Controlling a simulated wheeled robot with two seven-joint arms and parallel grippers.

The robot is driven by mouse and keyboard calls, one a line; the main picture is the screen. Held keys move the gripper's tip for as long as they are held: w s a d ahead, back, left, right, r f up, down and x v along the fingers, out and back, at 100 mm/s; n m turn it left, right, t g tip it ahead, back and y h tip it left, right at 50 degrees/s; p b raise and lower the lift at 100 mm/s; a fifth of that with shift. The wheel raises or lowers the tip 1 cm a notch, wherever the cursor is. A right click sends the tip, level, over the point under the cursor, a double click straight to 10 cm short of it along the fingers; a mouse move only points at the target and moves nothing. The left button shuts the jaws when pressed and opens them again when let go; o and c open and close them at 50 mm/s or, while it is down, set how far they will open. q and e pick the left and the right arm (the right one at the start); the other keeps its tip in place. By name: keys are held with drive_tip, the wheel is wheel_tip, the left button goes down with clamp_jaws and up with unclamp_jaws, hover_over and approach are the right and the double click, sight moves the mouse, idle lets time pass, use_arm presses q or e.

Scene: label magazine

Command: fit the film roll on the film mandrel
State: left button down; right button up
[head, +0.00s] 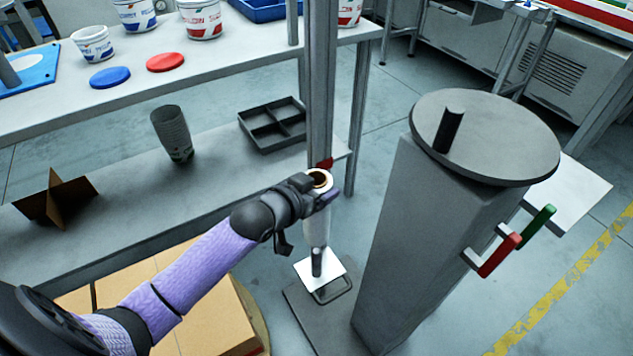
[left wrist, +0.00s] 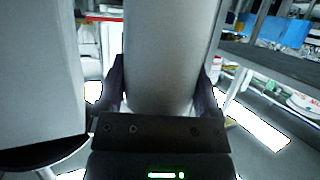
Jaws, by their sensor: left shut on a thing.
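The film roll (head: 315,226) is a white upright cylinder with a brown core showing at its top. My left gripper (head: 319,186) is shut around its upper part. In the left wrist view the roll (left wrist: 168,55) fills the space between the fingers (left wrist: 160,95). A short dark post that looks like the film mandrel (head: 317,262) stands on a white square plate (head: 334,276) below the roll's lower end. The post shows below the roll, not inside it. I cannot tell how far apart they are, or how well they line up. My right gripper is not in view.
A grey mast (head: 321,90) rises close behind the roll. A grey pedestal with a round top (head: 510,140) and a dark post stands to the right. Cardboard boxes (head: 215,310) lie at lower left. A shelf (head: 100,225) carries stacked cups (head: 173,135) and a divided tray (head: 262,137).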

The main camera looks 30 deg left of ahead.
use_arm(q)
wheel_tip(320, 180, down, 5)
drive_tip(key=b, duration=0.2)
drive_tip(key=shift+b, duration=0.3)
idle(0.3)
drive_tip(key=shift+p, duration=0.3)
idle(0.3)
idle(0.3)
drive_tip(key=shift+p, duration=0.3)
